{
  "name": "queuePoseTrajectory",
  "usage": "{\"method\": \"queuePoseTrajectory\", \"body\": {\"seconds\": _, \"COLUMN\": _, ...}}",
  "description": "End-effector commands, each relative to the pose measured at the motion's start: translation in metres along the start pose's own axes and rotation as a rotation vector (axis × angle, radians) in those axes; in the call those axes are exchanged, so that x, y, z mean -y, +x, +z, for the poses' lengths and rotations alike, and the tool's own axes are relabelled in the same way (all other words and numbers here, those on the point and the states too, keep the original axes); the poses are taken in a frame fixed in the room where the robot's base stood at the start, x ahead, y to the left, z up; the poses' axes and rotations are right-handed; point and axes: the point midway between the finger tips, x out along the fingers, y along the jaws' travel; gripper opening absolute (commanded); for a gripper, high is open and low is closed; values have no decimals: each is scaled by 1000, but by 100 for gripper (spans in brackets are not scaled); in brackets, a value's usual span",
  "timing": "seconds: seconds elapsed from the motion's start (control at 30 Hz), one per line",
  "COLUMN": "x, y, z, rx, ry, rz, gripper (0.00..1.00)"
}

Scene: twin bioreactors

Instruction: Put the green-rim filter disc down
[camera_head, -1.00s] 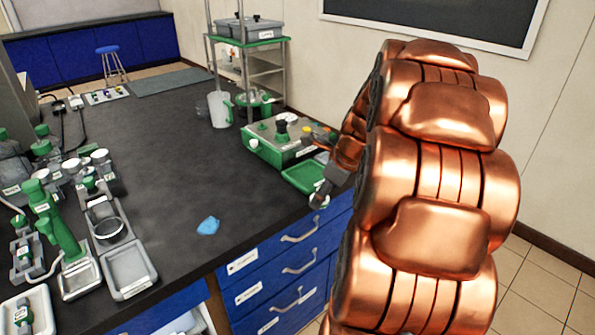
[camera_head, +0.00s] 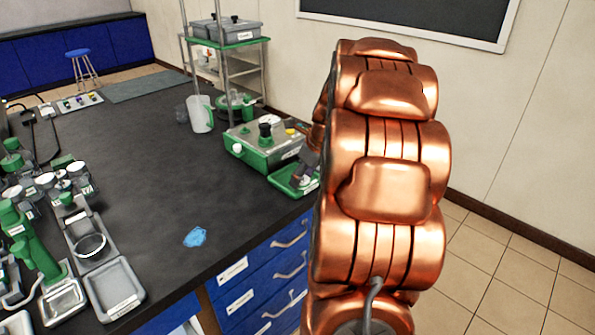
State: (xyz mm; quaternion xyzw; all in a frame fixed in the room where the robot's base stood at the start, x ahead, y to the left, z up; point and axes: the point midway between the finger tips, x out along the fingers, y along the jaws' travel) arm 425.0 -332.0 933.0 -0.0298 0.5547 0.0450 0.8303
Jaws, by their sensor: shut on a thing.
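My gripper (camera_head: 303,176) is small and dark in the head view, partly hidden behind my copper arm. It is low over the green tray (camera_head: 283,185) at the front of the green-and-grey instrument (camera_head: 258,160). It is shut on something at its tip. The green-rim filter disc is too small and too covered to make out there. I cannot tell whether what it holds touches the tray.
A jug (camera_head: 201,114) and a wire rack (camera_head: 245,75) stand behind the instrument. A blue crumpled cloth (camera_head: 195,237) lies near the bench's front edge. Trays and green-topped equipment (camera_head: 35,240) crowd the left. The middle of the black bench (camera_head: 145,160) is clear.

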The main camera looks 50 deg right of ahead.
Motion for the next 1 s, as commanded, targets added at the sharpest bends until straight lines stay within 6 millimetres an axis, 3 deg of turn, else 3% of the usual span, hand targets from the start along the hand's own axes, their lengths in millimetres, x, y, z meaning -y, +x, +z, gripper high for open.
{"method": "queuePoseTrajectory", "body": {"seconds": 0.5, "x": 42, "y": 23, "z": 41, "rx": 0, "ry": -1, "rz": 1, "gripper": 31}}
{"method": "queuePoseTrajectory", "body": {"seconds": 0.87, "x": 50, "y": 29, "z": 49, "rx": -1, "ry": -2, "rz": 2, "gripper": 31}}
{"method": "queuePoseTrajectory", "body": {"seconds": 1.0, "x": 48, "y": 43, "z": 42, "rx": -2, "ry": 0, "rz": 4, "gripper": 31}}
